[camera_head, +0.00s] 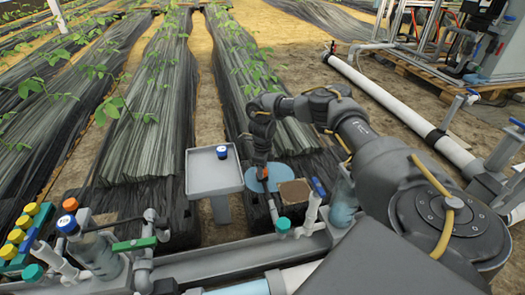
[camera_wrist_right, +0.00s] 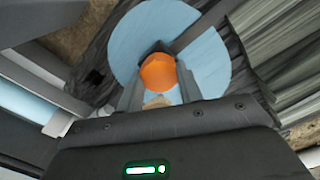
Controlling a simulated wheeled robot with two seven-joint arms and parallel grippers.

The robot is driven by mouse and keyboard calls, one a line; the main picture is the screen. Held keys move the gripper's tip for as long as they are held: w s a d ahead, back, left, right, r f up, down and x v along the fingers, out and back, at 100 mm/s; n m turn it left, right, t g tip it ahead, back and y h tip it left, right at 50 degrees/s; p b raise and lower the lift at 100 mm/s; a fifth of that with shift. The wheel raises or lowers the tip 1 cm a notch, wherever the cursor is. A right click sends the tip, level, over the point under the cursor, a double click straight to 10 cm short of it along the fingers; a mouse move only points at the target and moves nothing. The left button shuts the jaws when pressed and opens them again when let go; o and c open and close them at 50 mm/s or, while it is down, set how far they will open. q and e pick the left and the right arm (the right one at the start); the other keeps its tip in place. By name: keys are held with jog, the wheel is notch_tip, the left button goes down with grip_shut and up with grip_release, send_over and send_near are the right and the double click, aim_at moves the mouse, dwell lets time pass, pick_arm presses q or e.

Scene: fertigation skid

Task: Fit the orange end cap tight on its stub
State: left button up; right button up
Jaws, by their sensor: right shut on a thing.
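My right gripper (camera_head: 262,168) is over a light blue round surface (camera_head: 284,176), left of a small brown square patch. In the right wrist view the gripper (camera_wrist_right: 158,92) is shut on the orange end cap (camera_wrist_right: 158,70), whose faceted orange face shows between the two fingers. The light blue surface (camera_wrist_right: 207,62) shows behind the cap. In the head view the cap is small and mostly covered by the gripper. I cannot tell which upright pipe end is its stub, or whether the cap touches one. My left gripper is not in view.
A grey tray (camera_head: 203,187) with a blue-topped object (camera_head: 222,152) stands left of the gripper. A grey rail (camera_head: 200,262) with valves and green caps (camera_head: 283,225) runs along the front. Plastic-covered plant rows lie behind.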

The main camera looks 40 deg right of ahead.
jog(key=shift+r+m+p, duration=0.1)
jog(key=shift+m+p, duration=0.3)
jog(key=shift+p, duration=0.05)
jog(key=shift+m+p, duration=0.95)
jog(key=shift+m, duration=0.25)
jog(key=shift+d+f, duration=0.1)
jog(key=shift+f, duration=0.1)
jog(key=c, duration=0.4)
jog(key=shift+o, duration=0.2)
jog(key=shift+r+m+p, duration=0.15)
jog(key=shift+m+p, duration=0.25)
jog(key=shift+p, duration=0.05)
jog(key=m+p, duration=0.2)
jog(key=m, duration=0.1)
jog(key=shift+m+p, duration=0.3)
jog(key=shift+p, duration=0.05)
jog(key=shift+m, duration=0.8)
